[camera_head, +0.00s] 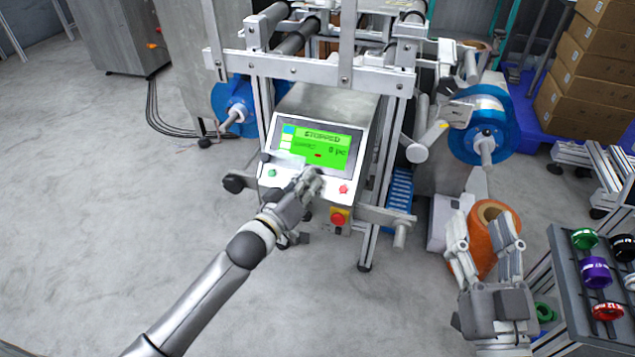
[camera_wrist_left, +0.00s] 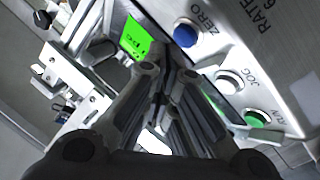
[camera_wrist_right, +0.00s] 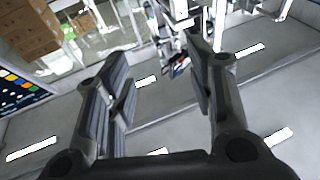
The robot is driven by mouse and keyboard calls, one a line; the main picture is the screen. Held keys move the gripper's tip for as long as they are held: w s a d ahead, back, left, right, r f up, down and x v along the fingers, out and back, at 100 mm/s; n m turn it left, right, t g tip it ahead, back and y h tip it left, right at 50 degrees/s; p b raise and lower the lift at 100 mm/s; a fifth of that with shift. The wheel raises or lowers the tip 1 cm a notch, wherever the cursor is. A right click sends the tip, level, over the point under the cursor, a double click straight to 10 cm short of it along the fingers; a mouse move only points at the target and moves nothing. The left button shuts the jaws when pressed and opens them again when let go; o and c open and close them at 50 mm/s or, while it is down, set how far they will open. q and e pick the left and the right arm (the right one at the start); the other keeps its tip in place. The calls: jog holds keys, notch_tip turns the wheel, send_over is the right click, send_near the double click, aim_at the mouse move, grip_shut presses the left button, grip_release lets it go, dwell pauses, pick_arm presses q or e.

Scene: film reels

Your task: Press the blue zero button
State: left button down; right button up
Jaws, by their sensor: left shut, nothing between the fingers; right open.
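The blue zero button (camera_wrist_left: 185,35) shows in the left wrist view on a pale panel, beside the printed word ZERO. In the head view I cannot make it out; my left gripper covers part of the control panel (camera_head: 327,190). My left gripper (camera_head: 310,182) is shut and empty, in front of the panel below the green screen (camera_head: 320,147). In the left wrist view its fingertips (camera_wrist_left: 163,68) appear just beside the blue button; contact cannot be told. My right gripper (camera_head: 484,240) is open and empty, off to the right, away from the panel.
A white JOG button (camera_wrist_left: 229,81) and a green RUN button (camera_wrist_left: 257,118) sit along the same panel. A red and yellow stop knob (camera_head: 339,217) is below it. An orange roll (camera_head: 487,262) is behind my right gripper, with a rack of reels (camera_head: 567,282) to its right.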

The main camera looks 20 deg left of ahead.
notch_tip(320, 180, down, 12)
jog(key=s+d+g+h+p, duration=0.2)
jog(key=g+p, duration=0.1)
jog(key=g, duration=0.5)
pick_arm(q)
jog(key=s+r+p, duration=0.2)
jog(key=s+r, duration=0.2)
jog(key=shift+p, duration=0.3)
pick_arm(e)
jog(key=s+d+f+g+h, duration=0.2)
jog(key=s+d+f+g, duration=0.2)
jog(key=s+f+g, duration=0.3)
jog(key=s+f, duration=0.1)
jog(key=s, duration=0.2)
jog(key=shift+s+d+f+m+h, duration=0.2)
jog(key=shift+s+m+h, duration=0.1)
jog(key=shift+s+m, duration=0.1)
jog(key=shift+w, duration=0.1)
